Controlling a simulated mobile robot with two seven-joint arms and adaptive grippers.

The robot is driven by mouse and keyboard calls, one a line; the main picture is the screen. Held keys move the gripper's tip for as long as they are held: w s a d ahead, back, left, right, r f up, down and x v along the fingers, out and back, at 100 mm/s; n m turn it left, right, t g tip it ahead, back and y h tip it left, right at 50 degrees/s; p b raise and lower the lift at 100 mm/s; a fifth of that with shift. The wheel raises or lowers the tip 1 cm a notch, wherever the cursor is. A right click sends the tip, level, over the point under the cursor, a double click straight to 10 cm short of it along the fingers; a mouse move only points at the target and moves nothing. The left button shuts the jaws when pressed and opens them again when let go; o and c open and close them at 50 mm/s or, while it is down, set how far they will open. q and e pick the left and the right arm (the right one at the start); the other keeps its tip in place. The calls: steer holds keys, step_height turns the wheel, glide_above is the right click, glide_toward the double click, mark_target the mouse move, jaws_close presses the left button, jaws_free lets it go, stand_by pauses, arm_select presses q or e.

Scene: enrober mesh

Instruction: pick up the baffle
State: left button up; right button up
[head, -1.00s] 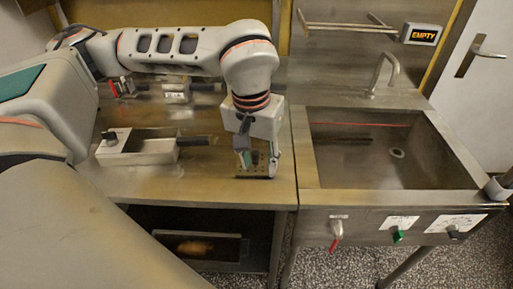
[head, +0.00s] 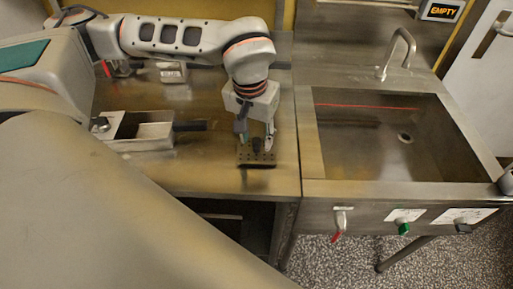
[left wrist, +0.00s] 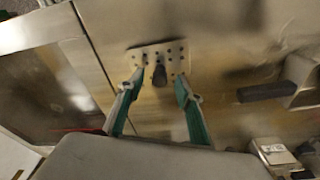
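The baffle, seemingly a small perforated metal plate (head: 257,160) with a dark upright knob (head: 257,145), lies flat near the right front of the steel worktable. The plate also shows in the left wrist view (left wrist: 145,54), its knob (left wrist: 159,75) between the fingertips there. My left gripper (head: 256,140) points down at the plate. In the left wrist view the gripper (left wrist: 159,86) is open, fingers apart on either side of the knob with visible gaps. I cannot tell its exact height above the plate. My right gripper is in neither view.
A metal box (head: 143,132) with a dark handle (head: 192,126) stands left of the plate. A smaller labelled box (head: 172,73) stands behind. The sink basin (head: 375,150) with a tap (head: 397,50) is to the right.

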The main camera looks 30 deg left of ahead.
arm_select(q)
steer(key=shift+w+f, duration=0.15)
steer(key=shift+f, duration=0.6)
jaws_close()
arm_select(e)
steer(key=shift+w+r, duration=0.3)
arm_select(q)
steer(key=shift+r, duration=0.15)
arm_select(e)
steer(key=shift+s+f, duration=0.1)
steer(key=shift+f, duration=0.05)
